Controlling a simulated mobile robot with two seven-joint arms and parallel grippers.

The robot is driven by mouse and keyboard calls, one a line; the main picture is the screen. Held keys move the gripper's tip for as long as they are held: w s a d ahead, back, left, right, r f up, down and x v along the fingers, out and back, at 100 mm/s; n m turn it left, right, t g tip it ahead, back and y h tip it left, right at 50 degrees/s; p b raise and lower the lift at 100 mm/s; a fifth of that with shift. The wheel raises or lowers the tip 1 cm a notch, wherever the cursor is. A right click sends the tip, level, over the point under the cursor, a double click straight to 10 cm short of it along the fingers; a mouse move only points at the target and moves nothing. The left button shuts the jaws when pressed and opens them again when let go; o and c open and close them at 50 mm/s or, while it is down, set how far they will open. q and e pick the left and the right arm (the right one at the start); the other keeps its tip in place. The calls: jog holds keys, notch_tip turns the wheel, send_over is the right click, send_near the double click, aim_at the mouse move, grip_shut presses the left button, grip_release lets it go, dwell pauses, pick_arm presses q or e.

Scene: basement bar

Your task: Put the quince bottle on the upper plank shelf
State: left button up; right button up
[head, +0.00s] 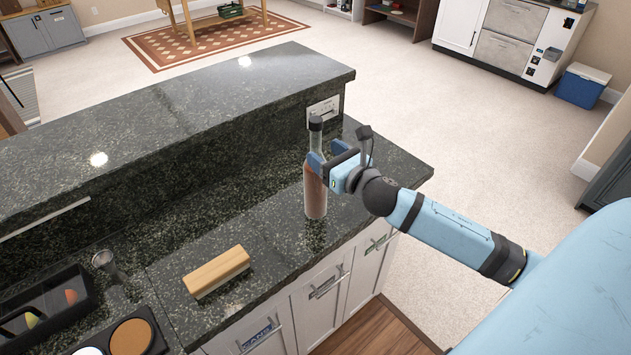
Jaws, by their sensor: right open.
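A tall bottle (316,192) with a dark cap and reddish-brown contents stands upright on the lower dark stone counter, near its right end. I cannot read a label on it. My right gripper (322,165) is at the bottle's upper body, with its fingers open around or just beside it; I cannot tell if they touch the glass. My left gripper is not in view. I cannot pick out an upper plank shelf with certainty; a dark wooden shelf unit (400,14) stands far off at the back.
A wooden-backed brush (217,270) lies on the counter. A black tray (48,312), a glass jigger-like item (106,262) and a holder with round lids (130,338) are at lower left. The raised bar ledge (180,115) runs behind the bottle. The floor beyond is open.

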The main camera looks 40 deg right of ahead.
aim_at(311, 143)
jog(key=shift+w+a+p, duration=0.15)
jog(key=shift+w+p, duration=0.2)
jog(key=shift+w, duration=1.05)
jog(key=shift+w+a+p, duration=0.15)
jog(key=shift+w+p, duration=0.2)
jog(key=shift+w, duration=1)
grip_shut()
jog(key=shift+r, duration=0.15)
